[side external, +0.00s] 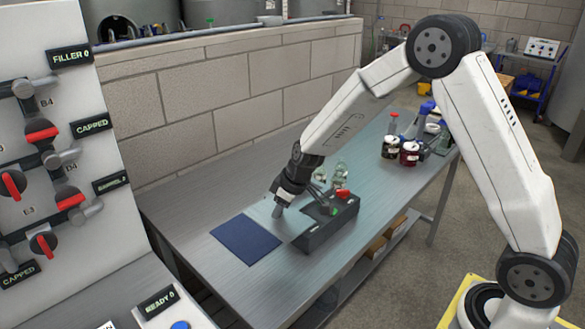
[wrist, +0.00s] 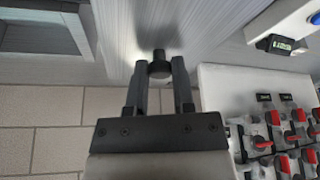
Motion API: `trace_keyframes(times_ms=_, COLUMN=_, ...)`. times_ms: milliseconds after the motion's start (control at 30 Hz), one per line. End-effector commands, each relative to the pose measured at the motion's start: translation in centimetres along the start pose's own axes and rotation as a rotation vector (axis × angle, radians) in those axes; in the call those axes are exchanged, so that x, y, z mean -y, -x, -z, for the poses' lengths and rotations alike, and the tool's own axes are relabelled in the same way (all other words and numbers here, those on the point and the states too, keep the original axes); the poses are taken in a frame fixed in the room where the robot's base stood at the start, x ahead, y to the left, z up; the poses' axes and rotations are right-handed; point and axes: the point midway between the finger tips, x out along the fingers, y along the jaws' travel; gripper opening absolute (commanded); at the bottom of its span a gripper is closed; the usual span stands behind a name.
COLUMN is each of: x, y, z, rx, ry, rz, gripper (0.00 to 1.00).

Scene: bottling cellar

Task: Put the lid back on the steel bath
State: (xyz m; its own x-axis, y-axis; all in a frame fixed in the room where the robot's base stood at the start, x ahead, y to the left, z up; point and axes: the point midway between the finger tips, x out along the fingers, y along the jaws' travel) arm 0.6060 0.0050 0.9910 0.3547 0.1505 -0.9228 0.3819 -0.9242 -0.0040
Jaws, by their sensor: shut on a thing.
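The bath is a dark-cased box (side external: 328,224) on the bench, with red and green parts on its top at the right. Its framed edge and grey inside appear at the upper left of the wrist view (wrist: 38,38). My gripper (side external: 278,209) is beside the bath, toward the valve panel, shut on the lid's dark round knob (wrist: 160,68). The lid looks like a pale, shiny sheet (side external: 292,226) below the gripper, between the blue mat and the bath. I cannot tell whether its edge touches the bath or the bench.
A dark blue mat (side external: 246,240) lies flat left of the bath. Small glass vessels (side external: 340,174) stand behind it; dark jars (side external: 409,153) and bottles stand farther right. A block wall (side external: 235,100) backs the bench. A valve panel (side external: 55,160) stands at left. The bench's left part is clear.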

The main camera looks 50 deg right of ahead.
Motion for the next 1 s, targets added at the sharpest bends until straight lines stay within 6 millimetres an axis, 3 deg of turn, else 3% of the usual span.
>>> trace_keyframes(times_ms=333, x=-7.5, y=-0.4, z=2.3, rx=-0.006, ry=-0.003, rz=0.003, gripper=0.00)
trace_keyframes(times_ms=700, x=-16.4, y=0.0, z=2.8, rx=-0.002, ry=-0.002, rz=-0.001, gripper=0.00)
trace_keyframes(times_ms=1000, x=-19.8, y=0.4, z=2.4, rx=0.003, ry=0.002, rz=-0.006, gripper=0.00)
